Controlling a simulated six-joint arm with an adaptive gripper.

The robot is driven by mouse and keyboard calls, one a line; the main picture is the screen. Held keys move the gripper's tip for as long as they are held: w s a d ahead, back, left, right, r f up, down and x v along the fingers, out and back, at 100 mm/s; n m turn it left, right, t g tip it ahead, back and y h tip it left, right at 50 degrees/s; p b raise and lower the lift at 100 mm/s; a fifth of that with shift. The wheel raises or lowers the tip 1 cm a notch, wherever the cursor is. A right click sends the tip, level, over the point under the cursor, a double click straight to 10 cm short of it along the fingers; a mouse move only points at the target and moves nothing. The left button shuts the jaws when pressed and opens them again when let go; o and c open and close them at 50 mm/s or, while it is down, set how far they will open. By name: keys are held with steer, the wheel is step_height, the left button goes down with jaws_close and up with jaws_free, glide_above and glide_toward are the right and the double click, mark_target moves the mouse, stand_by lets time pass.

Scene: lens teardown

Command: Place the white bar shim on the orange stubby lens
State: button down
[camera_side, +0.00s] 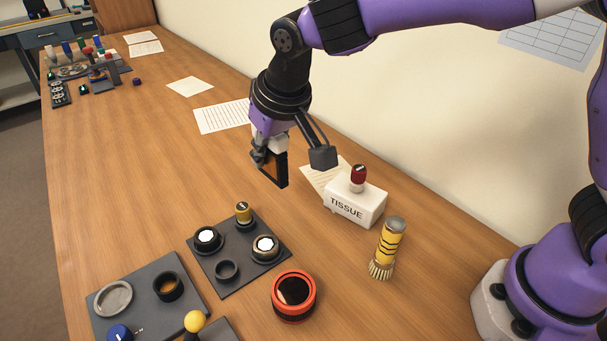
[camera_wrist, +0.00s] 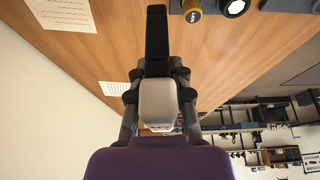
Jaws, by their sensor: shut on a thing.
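The orange stubby lens (camera_side: 294,290) stands upright on the table at the lower middle of the side view, with dark glass inside its orange rim. My gripper (camera_side: 264,160) is above the table, behind and slightly left of that lens, well apart from it. It is shut on a dark bar-shaped piece (camera_side: 279,169), which hangs below the fingers. In the wrist view the dark bar (camera_wrist: 157,35) extends straight out from my gripper (camera_wrist: 157,68). I cannot make out a white bar shim; the held piece looks black. The orange lens does not show in the wrist view.
A dark tray (camera_side: 239,286) with several small lens parts lies left of the orange lens; a grey tray (camera_side: 140,325) is further left. A tissue box (camera_side: 340,211) with a red-topped item (camera_side: 358,178) and a yellow brush (camera_side: 389,245) stand right. The table's left middle is clear.

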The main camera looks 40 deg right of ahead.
steer(key=s+a+r+n+g+y, duration=0.1)
steer(key=s+a+n, duration=0.25)
steer(key=s, duration=0.25)
steer(key=s+a+r+n+y, duration=0.1)
steer(key=s+a+n+y, duration=0.2)
steer(key=s, duration=0.4)
steer(key=n, duration=0.2)
glide_above(288, 288)
steer(key=shift+h, duration=0.4)
step_height(288, 288, down, 8)
steer(key=shift+f, duration=0.1)
steer(key=c, duration=0.8)
jaws_free()
steer(key=shift+f, duration=0.1)
